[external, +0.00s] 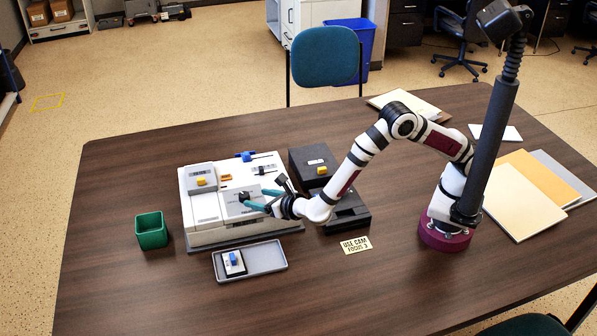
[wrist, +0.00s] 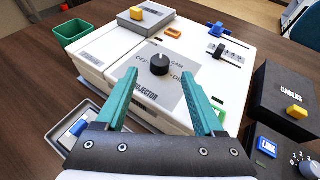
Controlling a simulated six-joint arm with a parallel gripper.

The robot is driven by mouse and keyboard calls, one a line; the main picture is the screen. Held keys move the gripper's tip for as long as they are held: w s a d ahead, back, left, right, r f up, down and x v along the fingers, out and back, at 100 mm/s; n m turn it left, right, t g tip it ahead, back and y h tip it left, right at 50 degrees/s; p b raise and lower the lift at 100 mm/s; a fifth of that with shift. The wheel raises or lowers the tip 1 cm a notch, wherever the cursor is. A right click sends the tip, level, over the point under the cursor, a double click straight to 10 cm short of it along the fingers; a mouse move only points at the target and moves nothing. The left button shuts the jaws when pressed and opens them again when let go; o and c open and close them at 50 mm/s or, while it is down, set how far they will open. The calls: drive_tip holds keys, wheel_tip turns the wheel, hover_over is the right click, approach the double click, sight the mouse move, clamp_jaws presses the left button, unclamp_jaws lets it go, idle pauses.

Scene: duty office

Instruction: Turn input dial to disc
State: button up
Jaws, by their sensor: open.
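The input dial (wrist: 159,65) is a black round knob with a pale pointer mark on a grey plate (wrist: 185,95) lettered OFF, CAM, a partly hidden word starting with D, and PROJECTOR. In the wrist view the pointer mark is near the top of the knob; its exact setting is hard to tell. The plate is on a white console (external: 205,210). My gripper (wrist: 165,85) is open, with its teal fingers on either side of the plate, apart from the dial and short of it. In the external view my gripper (external: 262,200) is over the console's right front, partly covering the dial.
A black box labelled CABLES (wrist: 290,95) and a box with a blue LINK button (wrist: 267,147) stand right of the console. A grey tray (external: 265,258) lies in front, a green bin (external: 151,232) left. A card (external: 356,245) reads USE CAM FOCUS 3.

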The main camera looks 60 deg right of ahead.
sight(244, 195)
drive_tip(key=x, duration=0.6)
drive_tip(key=shift+w+d, duration=0.1)
drive_tip(key=shift+w, duration=0.05)
drive_tip(key=shift+c, duration=0.2)
clamp_jaws()
